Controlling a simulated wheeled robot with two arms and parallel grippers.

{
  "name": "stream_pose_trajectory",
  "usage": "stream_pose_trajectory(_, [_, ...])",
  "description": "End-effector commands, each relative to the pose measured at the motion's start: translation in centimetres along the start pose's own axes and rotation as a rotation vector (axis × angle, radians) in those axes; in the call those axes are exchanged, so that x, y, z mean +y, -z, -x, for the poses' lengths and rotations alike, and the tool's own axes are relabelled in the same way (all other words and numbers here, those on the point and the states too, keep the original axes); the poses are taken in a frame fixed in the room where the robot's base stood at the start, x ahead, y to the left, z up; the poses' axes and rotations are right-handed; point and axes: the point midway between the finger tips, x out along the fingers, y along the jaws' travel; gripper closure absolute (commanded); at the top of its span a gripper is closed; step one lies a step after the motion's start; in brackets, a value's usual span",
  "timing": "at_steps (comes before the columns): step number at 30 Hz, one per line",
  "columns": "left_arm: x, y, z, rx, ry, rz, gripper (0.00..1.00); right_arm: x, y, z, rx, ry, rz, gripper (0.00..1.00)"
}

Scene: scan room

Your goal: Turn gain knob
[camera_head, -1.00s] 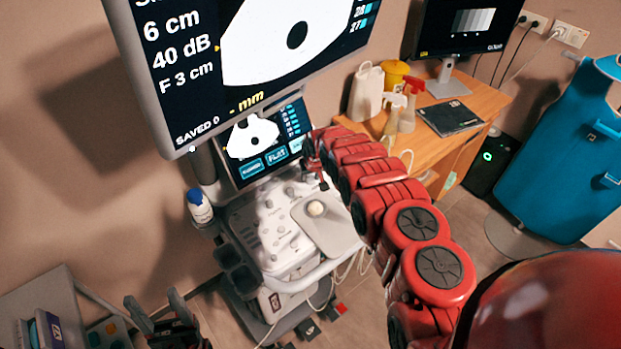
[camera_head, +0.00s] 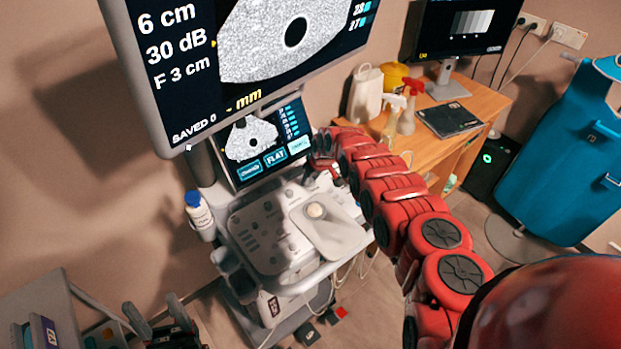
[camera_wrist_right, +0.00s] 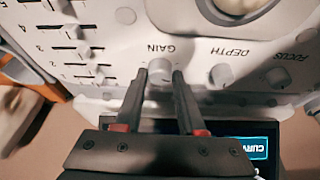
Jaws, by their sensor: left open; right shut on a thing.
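The gain knob (camera_wrist_right: 160,70) is a small pale grey knob on the ultrasound console (camera_head: 262,232), above the printed label GAIN, which is upside down in the right wrist view. My right gripper (camera_wrist_right: 161,78) has its two dark fingers on either side of the knob and is shut on it. In the head view my right gripper (camera_head: 318,172) is at the console's back edge and the knob is hidden. My left gripper (camera_head: 153,320) is open and empty at the bottom left.
A depth knob (camera_wrist_right: 221,75) and a focus knob (camera_wrist_right: 279,77) sit beside the gain knob, with a row of sliders (camera_wrist_right: 85,52) on its other side. A small touch screen (camera_head: 262,145) stands behind the console. A bottle (camera_head: 199,213) hangs at its left side.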

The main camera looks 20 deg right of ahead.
Motion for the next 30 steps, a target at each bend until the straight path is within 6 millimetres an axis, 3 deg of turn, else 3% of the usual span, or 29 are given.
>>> stream_pose_trajectory(3, [0.0,0.0,0.0,0.000,0.000,0.000,0.36,0.0,0.0,0.0,-0.001,0.000,0.000,1.00])
stream_pose_trajectory(4, [0.0,0.0,0.0,0.000,0.000,0.000,0.36,0.0,0.0,0.0,-0.001,0.000,-0.001,0.59])
stream_pose_trajectory(9, [0.0,0.0,0.0,0.000,0.000,0.000,0.36,0.0,0.0,0.0,-0.001,0.000,-0.001,0.31])
stream_pose_trajectory(20, [0.0,0.0,0.0,0.000,0.000,0.000,0.36,0.0,0.1,0.2,0.001,0.001,-0.001,0.31])
stream_pose_trajectory(30, [0.0,0.0,0.0,0.000,0.000,0.000,0.36,0.3,-0.1,3.1,-0.002,-0.005,-0.002,0.31])
